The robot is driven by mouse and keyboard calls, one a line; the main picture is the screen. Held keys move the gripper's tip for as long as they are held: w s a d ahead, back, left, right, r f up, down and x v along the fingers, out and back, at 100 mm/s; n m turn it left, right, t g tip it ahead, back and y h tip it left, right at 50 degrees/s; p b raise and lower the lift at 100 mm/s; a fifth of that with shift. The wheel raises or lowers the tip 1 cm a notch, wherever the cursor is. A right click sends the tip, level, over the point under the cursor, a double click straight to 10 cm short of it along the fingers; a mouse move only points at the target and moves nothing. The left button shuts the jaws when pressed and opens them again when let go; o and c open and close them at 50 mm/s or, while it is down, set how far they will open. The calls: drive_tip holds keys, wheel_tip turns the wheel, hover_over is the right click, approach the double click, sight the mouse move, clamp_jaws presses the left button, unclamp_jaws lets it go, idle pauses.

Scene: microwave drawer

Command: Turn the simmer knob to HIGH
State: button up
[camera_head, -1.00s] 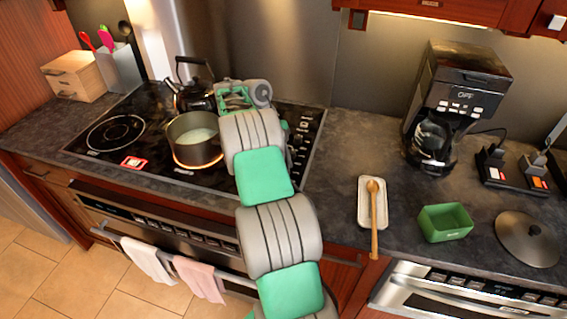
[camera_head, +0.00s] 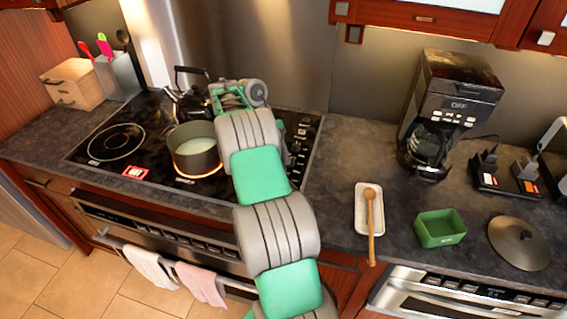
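The black glass cooktop (camera_head: 85,165) has a column of dark knobs (camera_head: 304,133) along its right edge. Which of them is the simmer knob I cannot tell, and part of the column is hidden behind my arm. A pot (camera_head: 194,149) with pale liquid stands on a glowing burner. My arm reaches up over the right part of the cooktop. My gripper (camera_head: 232,97) is at its far end, near the back of the cooktop, left of the knobs. Its fingers are too small and covered to tell if they are open or shut.
A black kettle (camera_head: 193,101) stands close left of my gripper. Right of the cooktop are a spoon rest (camera_head: 361,222) with a wooden spoon (camera_head: 371,226), a green box (camera_head: 441,228), a lid (camera_head: 519,243) and a coffee maker (camera_head: 449,112). The counter between cooktop and coffee maker is clear.

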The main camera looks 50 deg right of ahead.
drive_tip(key=p+v, duration=0.1)
drive_tip(key=v, duration=0.3)
drive_tip(key=shift+w+a, duration=0.1)
drive_tip(key=shift+a, duration=0.05)
drive_tip(key=a+r+n+t+h+b, duration=0.2)
drive_tip(key=a+r+n+t, duration=0.3)
drive_tip(key=a+r+n, duration=1.05)
drive_tip(key=s+a+f+n+t+y+b, duration=0.1)
drive_tip(key=s+a+f+n+t, duration=0.1)
drive_tip(key=a+n, duration=0.7)
drive_tip(key=s+a+f+n+t+y+b, duration=0.1)
drive_tip(key=s+a+f+n+t+y, duration=0.1)
drive_tip(key=s+a+f+n, duration=0.3)
drive_tip(key=s+a+n, duration=0.2)
drive_tip(key=a+n, duration=0.2)
